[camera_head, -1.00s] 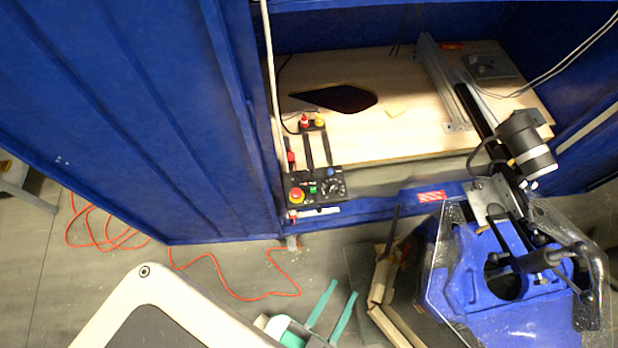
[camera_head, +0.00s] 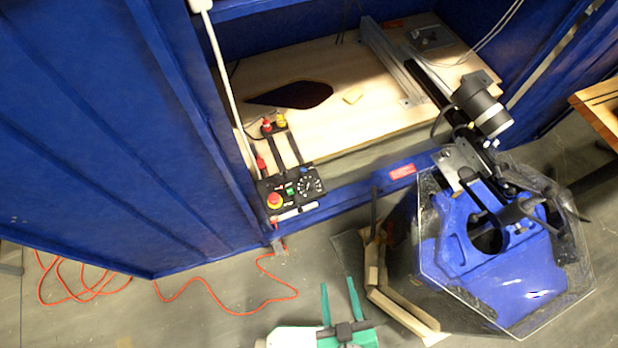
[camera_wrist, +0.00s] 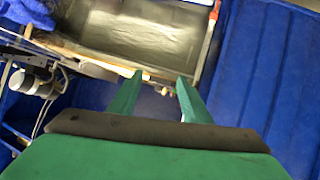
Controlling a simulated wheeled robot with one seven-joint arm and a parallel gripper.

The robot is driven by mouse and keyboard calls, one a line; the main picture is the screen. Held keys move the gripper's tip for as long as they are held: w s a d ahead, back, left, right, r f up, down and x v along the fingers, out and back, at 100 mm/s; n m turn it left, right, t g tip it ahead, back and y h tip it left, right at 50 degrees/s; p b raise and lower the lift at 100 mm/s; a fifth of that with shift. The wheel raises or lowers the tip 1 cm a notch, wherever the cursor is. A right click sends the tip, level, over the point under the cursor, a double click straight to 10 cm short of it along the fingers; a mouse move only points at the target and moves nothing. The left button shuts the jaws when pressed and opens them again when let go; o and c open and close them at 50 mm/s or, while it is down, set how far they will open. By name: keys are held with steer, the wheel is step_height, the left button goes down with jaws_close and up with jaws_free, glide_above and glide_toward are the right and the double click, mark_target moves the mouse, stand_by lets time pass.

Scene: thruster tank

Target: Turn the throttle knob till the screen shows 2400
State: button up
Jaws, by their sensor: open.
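The throttle knob (camera_head: 310,186) is a dark round dial with pale marks on the right part of a small black control box (camera_head: 284,204). The box sits at the front edge of the blue container. My gripper (camera_head: 338,288) is open and empty, with two green fingers, at the bottom of the head view. It is well apart from the box, below and right of it in the picture. The wrist view shows the open fingers (camera_wrist: 158,80) with nothing between them. I cannot make out a screen or any reading in these frames.
A red emergency button (camera_head: 275,201) and a green button (camera_head: 290,191) sit beside the knob. A blue tank with a clear lid (camera_head: 500,260) stands at the right. An orange cable (camera_head: 225,309) lies on the floor. A wooden board (camera_head: 350,135) spans the container.

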steer(key=w+d+f+n+g, duration=0.4)
steer(key=d+f, duration=0.3)
steer(key=d, duration=0.5)
steer(key=w+d+n+g, duration=0.4)
steer(key=w+d+n, duration=0.15)
steer(key=w, duration=0.65)
steer(key=n+g+y, duration=0.3)
steer(key=n+g, duration=0.3)
steer(key=n, duration=0.4)
glide_toward(310, 182)
steer(key=shift+m, duration=0.25)
steer(key=x, duration=0.8)
steer(key=shift+s+a+f, duration=0.1)
steer(key=shift+f, duration=0.1)
